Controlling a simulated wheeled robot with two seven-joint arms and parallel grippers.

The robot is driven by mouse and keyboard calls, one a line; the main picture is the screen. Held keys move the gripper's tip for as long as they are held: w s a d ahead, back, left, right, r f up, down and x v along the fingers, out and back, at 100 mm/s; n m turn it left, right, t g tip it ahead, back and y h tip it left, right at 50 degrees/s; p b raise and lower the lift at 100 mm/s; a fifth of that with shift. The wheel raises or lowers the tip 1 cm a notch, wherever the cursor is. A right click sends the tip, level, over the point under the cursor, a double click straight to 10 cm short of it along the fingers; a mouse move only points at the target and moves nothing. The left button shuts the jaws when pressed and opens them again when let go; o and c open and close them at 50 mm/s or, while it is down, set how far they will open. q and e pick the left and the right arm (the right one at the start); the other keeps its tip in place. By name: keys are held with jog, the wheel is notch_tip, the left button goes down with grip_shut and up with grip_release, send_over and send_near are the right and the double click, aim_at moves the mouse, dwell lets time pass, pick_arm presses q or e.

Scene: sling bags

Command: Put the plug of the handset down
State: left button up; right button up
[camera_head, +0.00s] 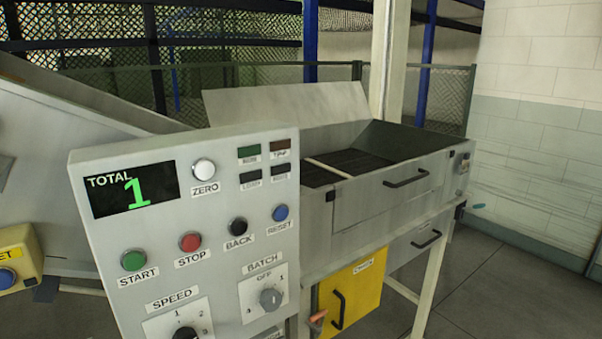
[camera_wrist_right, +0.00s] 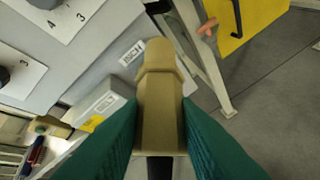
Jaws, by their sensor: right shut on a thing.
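My right gripper (camera_wrist_right: 160,108), with green fingers, is shut on a tan, stepped piece with a rounded end, the plug (camera_wrist_right: 158,72), in the right wrist view. The plug's rounded end points away from my wrist, and a dark part shows behind it between the fingers. It is held in the air in front of the grey machine side. I cannot make out a handset or its cord. In the head view neither gripper nor the plug shows. My left gripper is in no view.
A grey control panel (camera_head: 228,225) with buttons and a display reading 1 stands in front. Behind it is an open metal bin (camera_head: 390,215) with a yellow door (camera_head: 362,290) below. An orange piece (camera_wrist_right: 207,27) sits beside the door. Grey floor (camera_wrist_right: 275,100) is clear at right.

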jog(key=s+d+r+m+t+h, duration=0.1)
jog(key=d+r+m+t+h, duration=0.1)
jog(key=d+r+m+h, duration=0.5)
jog(key=d+r+m, duration=0.1)
jog(key=d, duration=0.3)
jog(key=shift+s+r+t+h+b, duration=0.3)
jog(key=shift+s+t, duration=0.05)
jog(key=shift+t, duration=0.05)
